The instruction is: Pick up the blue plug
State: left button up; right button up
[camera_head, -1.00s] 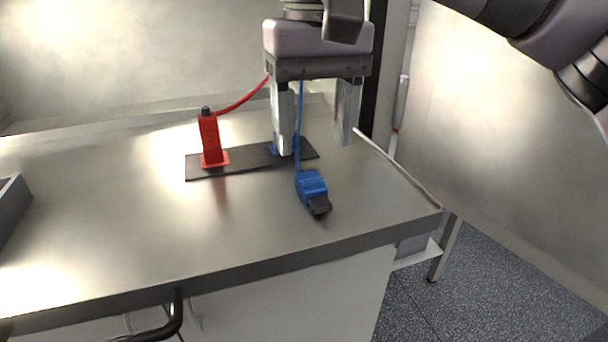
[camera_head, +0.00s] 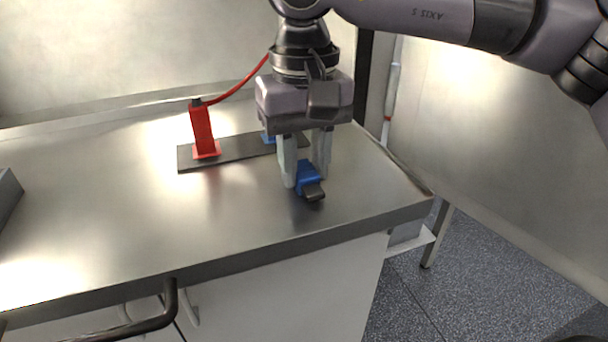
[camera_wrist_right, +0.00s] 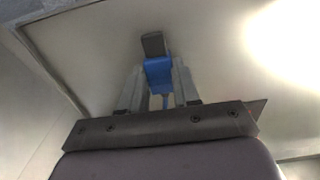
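The blue plug (camera_head: 308,177) sits at the tabletop in front of the black strip, its dark end pointing toward the front edge. My right gripper (camera_head: 305,178) is above it, pointing down, with one finger on each side of the plug. In the right wrist view the plug (camera_wrist_right: 158,72) fills the gap between the two fingertips (camera_wrist_right: 159,76), and the fingers look shut on it. Whether the plug is clear of the tabletop I cannot tell. My left gripper is not in view.
A red plug (camera_head: 203,132) with a red cable stands on the black strip (camera_head: 235,149). Another blue piece (camera_head: 268,138) shows behind my right gripper. A grey box edge (camera_head: 8,192) is at the left. The steel tabletop (camera_head: 120,215) is clear in front.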

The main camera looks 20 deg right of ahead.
jog(key=shift+c, duration=1.4)
jog(key=shift+r, duration=0.15)
notch_tip(320, 180, up, 12)
jog(key=p, duration=0.1)
notch_tip(320, 180, up, 7)
jog(key=p, duration=0.3)
send_over(304, 170)
notch_tip(304, 170, down, 12)
jog(key=m+b, duration=0.2)
jog(key=m, duration=1)
jog(key=m+b, duration=0.1)
jog(key=m, duration=1.1)
jog(key=shift+w+r+b, duration=0.15)
jog(key=shift+b, duration=0.2)
notch_tip(304, 170, down, 3)
jog(key=m, duration=0.5)
jog(key=shift+r+m+b, duration=0.2)
jog(key=shift+m+b, duration=0.2)
jog(key=shift+f, duration=0.1)
